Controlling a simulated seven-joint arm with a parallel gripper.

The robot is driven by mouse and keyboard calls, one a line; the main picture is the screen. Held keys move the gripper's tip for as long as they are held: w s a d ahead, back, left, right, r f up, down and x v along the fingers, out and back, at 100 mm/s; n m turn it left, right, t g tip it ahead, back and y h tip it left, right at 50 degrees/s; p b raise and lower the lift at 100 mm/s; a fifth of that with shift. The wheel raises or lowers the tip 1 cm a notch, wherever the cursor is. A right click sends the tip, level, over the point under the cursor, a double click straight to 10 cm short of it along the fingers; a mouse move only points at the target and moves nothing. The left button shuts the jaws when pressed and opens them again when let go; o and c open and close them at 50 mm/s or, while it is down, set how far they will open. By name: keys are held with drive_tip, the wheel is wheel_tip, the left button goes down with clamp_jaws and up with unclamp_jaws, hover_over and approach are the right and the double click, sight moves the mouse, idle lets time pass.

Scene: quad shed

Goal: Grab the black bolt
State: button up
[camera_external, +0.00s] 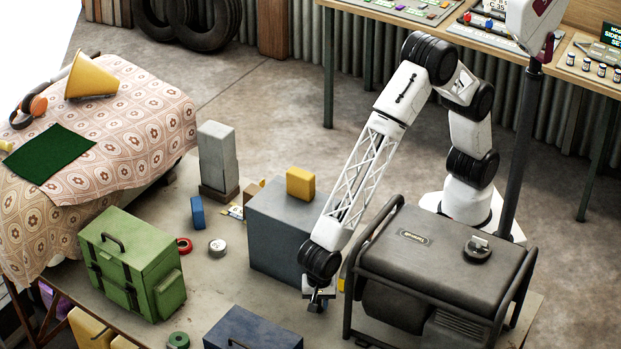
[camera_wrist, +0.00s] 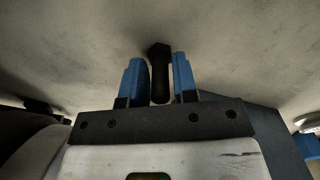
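The black bolt (camera_wrist: 159,72) shows in the wrist view, its wide head at the far end and its shank pointing back towards my gripper. My gripper (camera_wrist: 160,72) has two blue fingers, one on each side of the shank. The fingers stand apart, with a narrow gap visible at the right finger and little or none at the left. The bolt does not look clamped. In the external view my gripper (camera_external: 318,297) is low, between the grey-blue box and the generator. I cannot make out the bolt there.
The black-framed generator (camera_external: 425,250) stands close on the right of my gripper. The grey-blue box (camera_external: 280,235), with a yellow block (camera_external: 300,183) on top, stands close on the left. A dark blue toolbox (camera_external: 252,330) and a green case (camera_external: 135,262) stand farther left.

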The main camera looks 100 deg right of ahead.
clamp_jaws()
drive_tip(key=shift+r, duration=0.2)
wheel_tip(320, 180, up, 18)
drive_tip(key=shift+f, duration=0.15)
idle(0.5)
idle(0.6)
